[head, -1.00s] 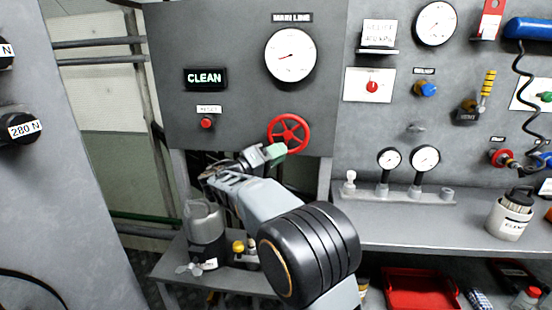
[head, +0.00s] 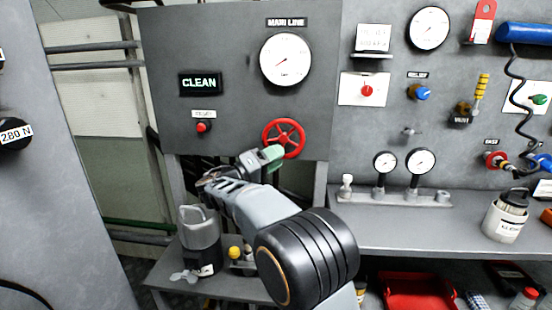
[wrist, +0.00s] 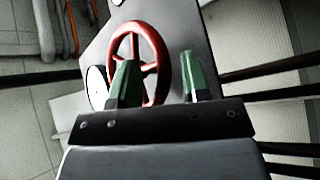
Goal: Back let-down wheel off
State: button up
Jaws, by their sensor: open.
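The red let-down wheel (head: 284,138) is on the grey panel below the main line gauge (head: 286,60). It also shows in the wrist view (wrist: 163,68), tilted, beyond the fingers. My gripper (head: 270,156) is at the wheel's lower left in the head view, its green fingertips close to the rim. In the wrist view my gripper (wrist: 160,82) is open. One finger overlaps the wheel's middle, the other stands right of the rim, and part of the rim shows between them. I cannot tell whether they touch. The gauge needle points to the lower left.
A CLEAN sign (head: 201,83) glows green above a red button (head: 202,128). Small gauges (head: 420,162) and a white pot (head: 505,220) stand on the bench at right.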

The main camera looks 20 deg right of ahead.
jog(key=v, duration=1.3)
jog(key=shift+a+f+b, duration=0.15)
jog(key=shift+a+b, duration=0.2)
jog(key=shift+a, duration=0.05)
jog(key=s+d+f+n+g+y+p, duration=0.2)
jog(key=s+d+n+y+p, duration=0.3)
jog(key=s+d+y, duration=0.4)
jog(key=s+a+f+t+y+p, duration=0.1)
jog(key=s+a+f+y+p, duration=0.1)
jog(key=s+y+p, duration=0.2)
jog(key=s+a+f+t+y+p, duration=0.1)
jog(key=s+y+p, duration=0.3)
jog(key=s+y, duration=0.4)
jog(key=shift+s+a+f+t, duration=0.3)
jog(key=shift+a+f, duration=0.15)
jog(key=shift+a, duration=0.2)
